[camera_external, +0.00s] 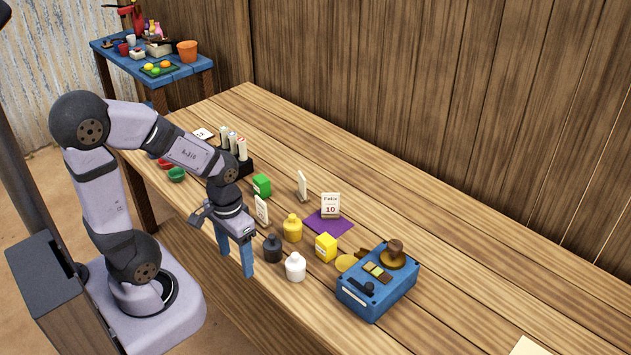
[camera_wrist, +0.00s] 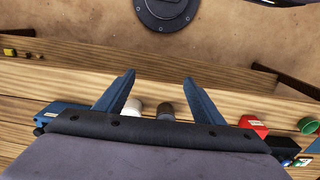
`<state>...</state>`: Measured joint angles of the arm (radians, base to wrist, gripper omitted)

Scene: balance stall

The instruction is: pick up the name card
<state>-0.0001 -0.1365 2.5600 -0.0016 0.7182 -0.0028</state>
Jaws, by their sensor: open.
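Several pale cards stand on the wooden table in the external view. One card with print and a number (camera_external: 330,205) is by the purple cloth; another (camera_external: 302,186) stands angled behind the bottles. A third card (camera_external: 261,211) stands just right of my wrist. I cannot tell which is the name card. My gripper (camera_external: 237,262) is open and empty, pointing down by the table's front edge, left of the black bottle (camera_external: 272,249). In the wrist view its two blue fingers (camera_wrist: 158,75) are spread apart, and no card shows clearly.
A green box (camera_external: 262,185) and a dark holder with tubes stand behind. The table's far right is mostly clear.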

